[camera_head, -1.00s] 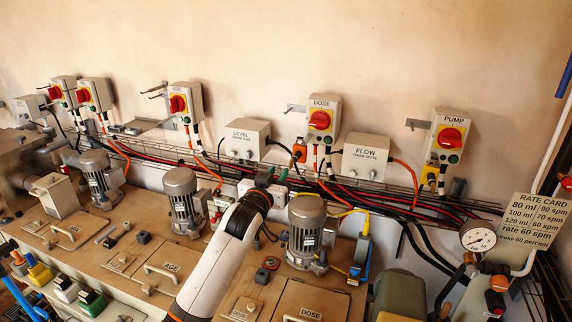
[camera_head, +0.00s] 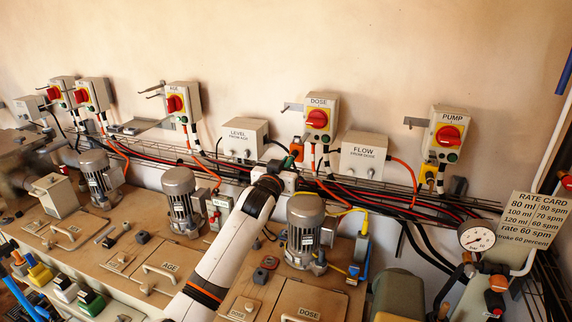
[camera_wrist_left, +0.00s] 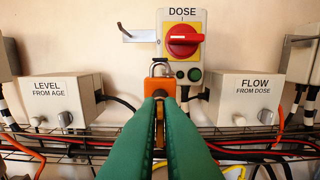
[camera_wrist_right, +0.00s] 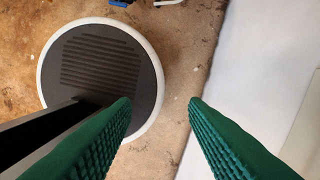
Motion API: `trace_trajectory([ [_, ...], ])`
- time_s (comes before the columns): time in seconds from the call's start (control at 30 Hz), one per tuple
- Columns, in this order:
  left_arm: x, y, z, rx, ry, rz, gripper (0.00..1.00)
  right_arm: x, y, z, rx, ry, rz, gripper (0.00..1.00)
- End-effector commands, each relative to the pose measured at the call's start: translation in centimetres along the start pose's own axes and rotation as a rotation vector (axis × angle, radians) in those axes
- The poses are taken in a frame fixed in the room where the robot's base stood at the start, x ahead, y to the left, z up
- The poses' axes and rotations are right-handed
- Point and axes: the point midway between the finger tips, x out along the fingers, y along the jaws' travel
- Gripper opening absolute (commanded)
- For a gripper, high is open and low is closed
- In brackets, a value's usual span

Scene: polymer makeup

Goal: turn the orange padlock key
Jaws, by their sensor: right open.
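The orange padlock (camera_wrist_left: 160,86) with a grey shackle hangs below the red and yellow DOSE switch (camera_wrist_left: 183,39). It also shows small in the head view (camera_head: 297,151). My left gripper (camera_head: 285,165) is right in front of the padlock. In the left wrist view its green fingers (camera_wrist_left: 160,103) stand close together over the lower part of the padlock. A thin orange-brown strip shows in the gap between them. I cannot make out the key or whether it is gripped. My right gripper (camera_wrist_right: 160,102) is open and empty, away from the panel, over the floor.
The LEVEL box (camera_wrist_left: 58,101) and FLOW box (camera_wrist_left: 241,100) flank the padlock. A wire cable tray (camera_head: 400,194) with red and black cables runs below. A grey motor (camera_head: 305,232) stands just right of my left arm. The wall above is clear.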

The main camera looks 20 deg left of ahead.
Motion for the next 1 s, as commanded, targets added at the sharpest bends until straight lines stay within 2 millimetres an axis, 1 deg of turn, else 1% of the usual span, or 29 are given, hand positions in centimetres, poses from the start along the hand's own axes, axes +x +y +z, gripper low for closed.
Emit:
trace_trajectory([
  [0.37, -0.02, -0.01, -0.02, 0.010, 0.000, 0.000, 0.00, 0.03, -0.79, 0.35, -0.003, -0.004, -0.010, 0.40],
  [0.57, -0.02, -0.07, -0.04, 0.074, 0.000, -0.001, 0.00, 0.07, -0.91, 0.35, -0.002, -0.004, -0.011, 0.40],
  [0.77, -0.01, -0.13, -0.03, 0.212, 0.000, 0.000, 0.00, 0.14, -0.93, 0.37, -0.001, -0.005, -0.011, 0.40],
  [1.0, -0.01, -0.25, -0.05, 0.435, 0.000, 0.000, 0.00, 0.14, -0.92, 0.39, -0.001, -0.005, -0.011, 0.40],
])
